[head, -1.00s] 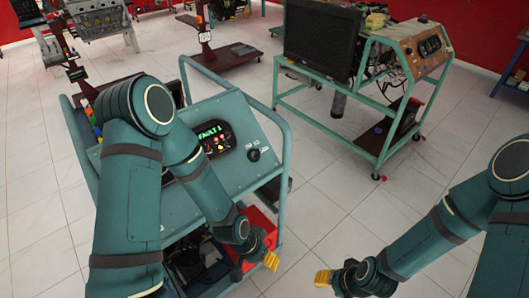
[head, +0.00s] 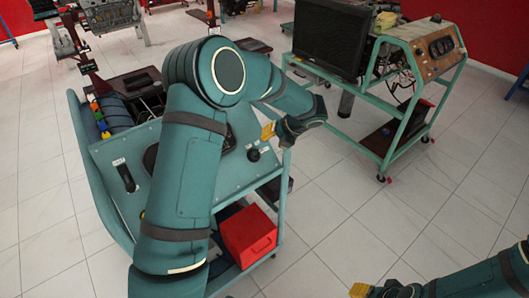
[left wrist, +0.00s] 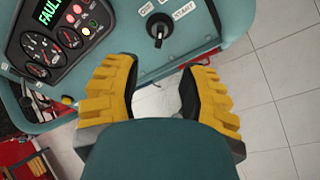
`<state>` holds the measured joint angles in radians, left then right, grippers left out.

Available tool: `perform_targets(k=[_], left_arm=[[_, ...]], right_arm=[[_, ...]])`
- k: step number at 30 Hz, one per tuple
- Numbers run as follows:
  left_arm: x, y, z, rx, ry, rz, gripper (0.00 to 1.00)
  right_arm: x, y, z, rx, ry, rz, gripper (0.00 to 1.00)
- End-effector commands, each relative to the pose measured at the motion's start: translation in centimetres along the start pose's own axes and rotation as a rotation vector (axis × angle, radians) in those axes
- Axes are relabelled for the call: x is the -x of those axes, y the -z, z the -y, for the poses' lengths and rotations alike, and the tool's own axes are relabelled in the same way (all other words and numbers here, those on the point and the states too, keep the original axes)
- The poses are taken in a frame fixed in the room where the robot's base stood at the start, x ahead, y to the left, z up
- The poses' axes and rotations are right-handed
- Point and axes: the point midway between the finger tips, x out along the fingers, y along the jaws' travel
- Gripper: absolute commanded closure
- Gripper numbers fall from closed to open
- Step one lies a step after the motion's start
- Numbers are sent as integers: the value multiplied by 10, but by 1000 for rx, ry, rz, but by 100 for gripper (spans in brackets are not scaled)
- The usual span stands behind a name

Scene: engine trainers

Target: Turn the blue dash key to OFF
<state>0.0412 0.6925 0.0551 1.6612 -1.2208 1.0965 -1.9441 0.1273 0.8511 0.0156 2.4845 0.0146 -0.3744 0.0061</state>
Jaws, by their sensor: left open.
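The blue dash panel (head: 190,215) is the sloped top of a teal cart. Its key (head: 253,154) is a small dark knob at the panel's right; it also shows at the top of the left wrist view (left wrist: 158,30), with a START label at its upper right. I cannot surely tell which mark it points to. My left gripper (head: 268,132) is close to the key in the head view. In the left wrist view its yellow fingers (left wrist: 158,95) are apart and empty, below the key and not touching it. My right gripper (head: 358,290) is partly cut off at the bottom edge.
The gauge cluster (left wrist: 65,35) with a green FAULT display sits left of the key. A red box (head: 248,236) lies on the cart's lower shelf. Another trainer cart (head: 375,145) with a dark radiator stands behind to the right. Bare tiled floor lies between.

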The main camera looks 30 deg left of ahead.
Motion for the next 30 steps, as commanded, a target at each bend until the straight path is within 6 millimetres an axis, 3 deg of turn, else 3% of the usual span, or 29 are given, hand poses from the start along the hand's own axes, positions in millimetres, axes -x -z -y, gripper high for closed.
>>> perform_targets(k=[18, 24, 30], left_arm=[[-110, 3, 1, 3, 2, -6, 59], [-129, 2, 2, 3, 2, -5, 59], [-134, 2, 1, 3, 3, -4, 59]], right_arm=[[-12, -6, -5, 4, 1, 13, 54], [-14, -7, -5, 4, 2, 15, 54], [-14, -8, -5, 5, 2, 15, 54]])
